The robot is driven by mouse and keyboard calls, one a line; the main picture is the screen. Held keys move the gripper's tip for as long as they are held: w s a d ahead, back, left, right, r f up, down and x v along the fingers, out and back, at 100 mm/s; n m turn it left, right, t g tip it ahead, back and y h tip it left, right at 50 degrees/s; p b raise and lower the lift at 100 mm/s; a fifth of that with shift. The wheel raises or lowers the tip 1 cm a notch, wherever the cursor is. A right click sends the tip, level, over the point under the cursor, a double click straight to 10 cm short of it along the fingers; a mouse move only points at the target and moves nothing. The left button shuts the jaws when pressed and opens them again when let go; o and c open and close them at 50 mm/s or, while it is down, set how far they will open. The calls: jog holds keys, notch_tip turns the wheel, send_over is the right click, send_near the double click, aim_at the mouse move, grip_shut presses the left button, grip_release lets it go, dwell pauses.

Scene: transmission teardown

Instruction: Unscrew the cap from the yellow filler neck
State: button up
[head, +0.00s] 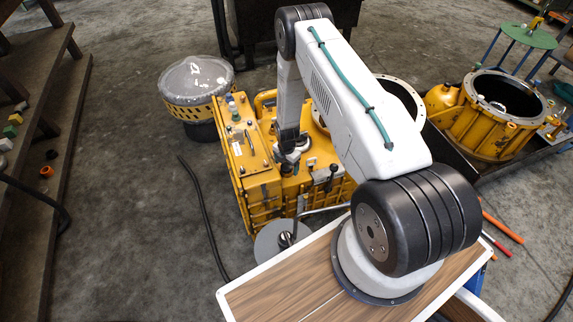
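A yellow transmission housing (262,190) stands in the middle of the head view. My arm bends over it, and my gripper (289,156) points down at its top, close to the surface. The fingertips are small and partly hidden, so I cannot tell whether they are open or shut, or touching anything. I cannot make out the yellow filler neck or its cap clearly; the area right under my gripper is hidden. Small knob-like fittings (234,110) stand on the housing's left top, left of my gripper. A black-topped lever (332,171) stands to its right.
A grey-topped yellow drum part (196,80) lies on the floor at left. A large yellow ring housing (495,110) sits in a dark tray at right. Shelves (45,110) stand at far left. A black cable (205,215) crosses the clear floor. Red-orange bars (502,227) lie lower right.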

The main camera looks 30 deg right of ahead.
jog(key=c, duration=1.3)
jog(key=shift+c, duration=0.2)
